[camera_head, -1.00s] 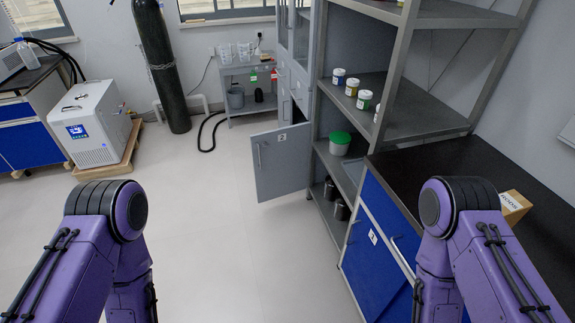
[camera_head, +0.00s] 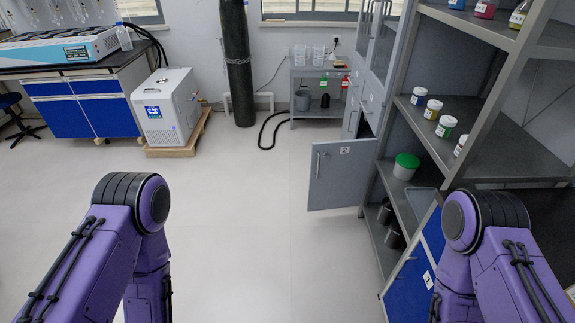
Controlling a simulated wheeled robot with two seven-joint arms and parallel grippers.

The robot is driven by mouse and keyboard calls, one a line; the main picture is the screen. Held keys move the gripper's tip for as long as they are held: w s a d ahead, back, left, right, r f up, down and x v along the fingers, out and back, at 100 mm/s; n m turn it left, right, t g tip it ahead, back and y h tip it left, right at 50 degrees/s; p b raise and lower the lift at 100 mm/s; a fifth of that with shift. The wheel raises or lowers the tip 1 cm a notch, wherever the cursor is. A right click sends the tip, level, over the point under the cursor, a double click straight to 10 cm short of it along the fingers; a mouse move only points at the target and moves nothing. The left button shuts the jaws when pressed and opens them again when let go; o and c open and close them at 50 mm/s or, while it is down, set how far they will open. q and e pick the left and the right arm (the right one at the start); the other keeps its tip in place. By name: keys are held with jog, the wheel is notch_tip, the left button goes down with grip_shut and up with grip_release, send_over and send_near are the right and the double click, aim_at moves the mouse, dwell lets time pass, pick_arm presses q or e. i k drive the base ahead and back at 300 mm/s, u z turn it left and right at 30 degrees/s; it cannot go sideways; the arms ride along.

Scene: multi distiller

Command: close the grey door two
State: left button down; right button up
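The grey door two (camera_head: 341,173) stands open at the lower part of the grey cabinet (camera_head: 375,75), right of the middle. It swings out to the left, into the floor space. It has a vertical handle (camera_head: 318,165) near its left edge and a small label with a 2 at its upper right. A dark gap of the cabinet's inside shows behind its upper right. Both my purple arms show at the lower left and lower right, well short of the door. Neither gripper is in view.
A grey open shelf (camera_head: 428,120) with small jars and a green-lidded tub (camera_head: 405,166) stands right of the door. A blue-fronted bench (camera_head: 412,285) is at the lower right. A white machine (camera_head: 167,107) stands far left. The floor (camera_head: 240,220) between is clear.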

aim_at(337, 181)
jog(key=u, duration=0.35)
jog(key=i, duration=1.55)
jog(key=z, duration=0.8)
